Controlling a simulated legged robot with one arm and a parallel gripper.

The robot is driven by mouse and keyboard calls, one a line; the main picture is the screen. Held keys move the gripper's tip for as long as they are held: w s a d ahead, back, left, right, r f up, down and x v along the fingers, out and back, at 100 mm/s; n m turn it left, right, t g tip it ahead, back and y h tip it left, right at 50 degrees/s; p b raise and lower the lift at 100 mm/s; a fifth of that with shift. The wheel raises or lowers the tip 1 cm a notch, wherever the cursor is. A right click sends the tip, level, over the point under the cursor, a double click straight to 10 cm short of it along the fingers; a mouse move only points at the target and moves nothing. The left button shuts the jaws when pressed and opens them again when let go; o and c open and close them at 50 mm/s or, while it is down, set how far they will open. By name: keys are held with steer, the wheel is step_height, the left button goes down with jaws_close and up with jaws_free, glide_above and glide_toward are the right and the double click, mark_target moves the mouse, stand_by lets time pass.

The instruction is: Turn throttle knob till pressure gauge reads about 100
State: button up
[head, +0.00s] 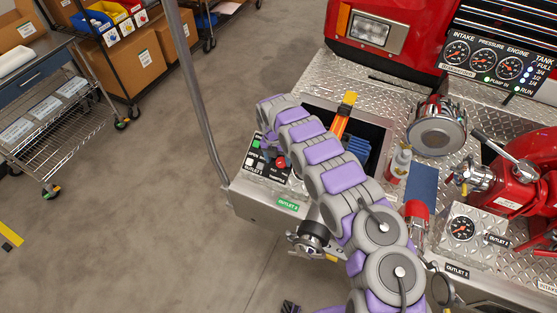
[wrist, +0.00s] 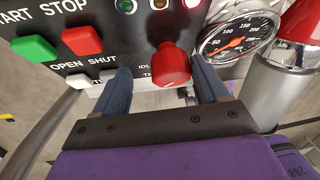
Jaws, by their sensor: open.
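The red throttle knob (wrist: 171,66) is on the black control panel (wrist: 112,62) in the wrist view. My gripper (wrist: 162,76) is open, with one dark blue finger on each side of the knob. I cannot tell whether the right finger touches it. In the head view the red knob (head: 281,162) shows on the panel (head: 266,181) beside my gripper, which my arm partly hides. The gauge marked PRESSURE (head: 482,62) is on the far right panel; its needle is too small to read. A nearer round gauge (wrist: 238,40) sits right of the knob; its exact reading is unclear.
A green START button (wrist: 34,47), a red STOP button (wrist: 82,39) and white buttons (wrist: 78,81) lie left of the knob. A chrome fitting (wrist: 272,95) stands close on the right. A grey pole (head: 196,95) rises left of the panel. Open floor lies left.

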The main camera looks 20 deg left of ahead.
steer(key=shift+d+f, duration=0.25)
steer(key=shift+d+r, duration=0.1)
steer(key=shift+d, duration=0.6)
steer(key=shift+a, duration=0.65)
steer(key=c, duration=0.6)
steer(key=shift+d, duration=0.25)
steer(key=c, duration=0.4)
